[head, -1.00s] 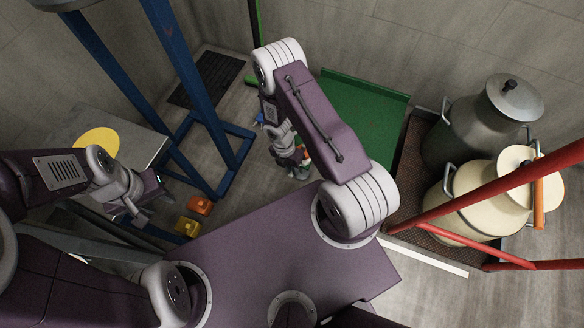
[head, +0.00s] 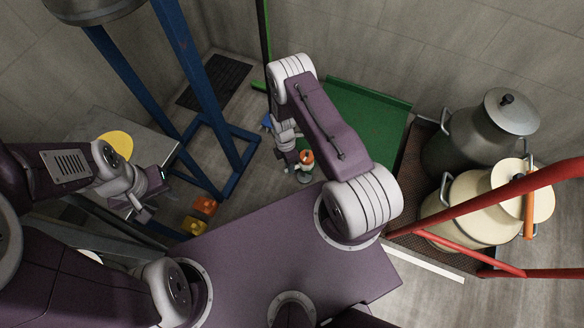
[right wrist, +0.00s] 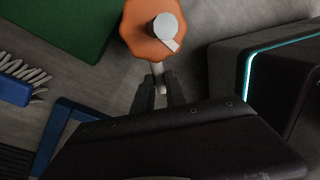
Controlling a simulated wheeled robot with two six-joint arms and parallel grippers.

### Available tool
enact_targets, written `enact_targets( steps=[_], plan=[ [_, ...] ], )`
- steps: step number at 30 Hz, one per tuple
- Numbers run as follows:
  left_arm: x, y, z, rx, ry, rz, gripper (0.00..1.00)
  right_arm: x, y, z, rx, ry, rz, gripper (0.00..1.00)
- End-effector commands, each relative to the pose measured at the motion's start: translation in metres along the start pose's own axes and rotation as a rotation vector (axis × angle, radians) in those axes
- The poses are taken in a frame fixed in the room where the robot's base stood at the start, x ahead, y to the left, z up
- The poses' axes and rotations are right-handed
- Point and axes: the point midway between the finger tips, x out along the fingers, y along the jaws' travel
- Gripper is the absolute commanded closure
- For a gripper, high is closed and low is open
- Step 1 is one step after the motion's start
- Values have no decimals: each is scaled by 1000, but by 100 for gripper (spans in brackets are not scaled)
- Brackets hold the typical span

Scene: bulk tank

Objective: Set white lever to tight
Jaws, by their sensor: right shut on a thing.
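An orange eight-sided cap (right wrist: 150,30) with a white knob and short pointer on top fills the upper middle of the right wrist view. A white lever (right wrist: 157,68) comes out from under the cap toward me. My right gripper (right wrist: 160,88) is shut on the lever's near end, its dark fingers either side. In the head view the orange cap (head: 307,157) shows on the floor area beyond my base, with my right gripper just left of it, partly hidden. My left gripper (head: 150,200) is over at the left, its opening unclear. No tight mark is readable.
Two milk cans, one grey (head: 465,140) and one cream (head: 480,205), stand at the right behind red rails (head: 480,205). A blue stand (head: 215,110) is left of the right arm. Yellow and orange blocks (head: 200,212) lie near it. A green platform (head: 365,120) lies behind.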

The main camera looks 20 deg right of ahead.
Motion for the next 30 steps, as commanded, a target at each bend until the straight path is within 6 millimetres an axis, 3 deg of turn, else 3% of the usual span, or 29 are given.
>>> enact_targets(
  steps=[18, 30],
  plan=[
    [5, 0, 0, 0, 0, 0, 62, -7, 36, 14, 559, 111, 1, 100],
    [6, 0, 1, 0, 0, 0, 62, -9, 48, 26, 790, 157, 2, 100]
  ],
)
